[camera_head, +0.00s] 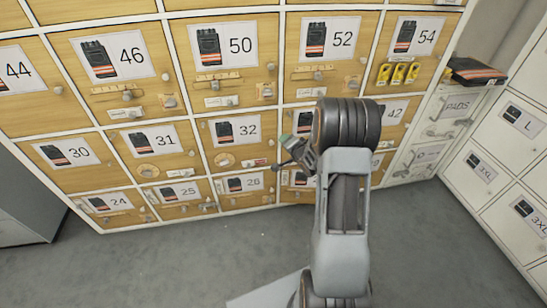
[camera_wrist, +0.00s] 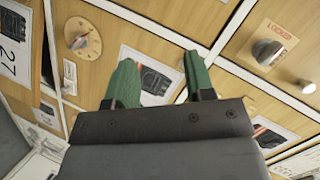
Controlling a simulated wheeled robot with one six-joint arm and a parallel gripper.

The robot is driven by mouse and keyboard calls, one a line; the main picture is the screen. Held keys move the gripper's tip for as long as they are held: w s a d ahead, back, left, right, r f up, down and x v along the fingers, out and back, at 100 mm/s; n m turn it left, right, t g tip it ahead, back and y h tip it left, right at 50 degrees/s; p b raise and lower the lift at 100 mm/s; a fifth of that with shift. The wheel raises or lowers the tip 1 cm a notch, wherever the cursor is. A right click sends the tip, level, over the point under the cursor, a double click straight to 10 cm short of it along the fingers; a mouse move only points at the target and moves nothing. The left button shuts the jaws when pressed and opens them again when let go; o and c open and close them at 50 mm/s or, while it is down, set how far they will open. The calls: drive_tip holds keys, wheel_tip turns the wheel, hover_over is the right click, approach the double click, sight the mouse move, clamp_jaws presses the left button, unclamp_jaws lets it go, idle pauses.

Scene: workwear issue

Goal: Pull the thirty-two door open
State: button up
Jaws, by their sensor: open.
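The thirty-two door (camera_head: 226,146) is a wooden locker door in the middle of the wall. My gripper (camera_head: 284,152) is by the right edge of this door, and my arm hides part of the doors to the right. In the wrist view, the two green fingers of my gripper (camera_wrist: 158,82) are apart with nothing visibly held between them. I cannot tell whether they touch the door.
The wrist view shows a dial (camera_wrist: 83,38) at left and a metal knob (camera_wrist: 268,53) beside a LOCKED label at right. Other numbered doors surround door 32. White lockers (camera_head: 495,165) stand at right, with a dark folded item (camera_head: 474,71) nearby. The grey floor is clear.

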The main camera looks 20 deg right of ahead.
sight(272, 144)
wheel_tip(272, 144, down, 10)
drive_tip(key=s+d+f+m+t+y+b, duration=0.1)
drive_tip(key=d+m+t+y+b, duration=0.1)
drive_tip(key=m+t+y+b, duration=0.15)
drive_tip(key=b+x, duration=0.3)
drive_tip(key=x, duration=1)
drive_tip(key=shift+w+a, duration=0.15)
drive_tip(key=shift+a, duration=0.05)
clamp_jaws()
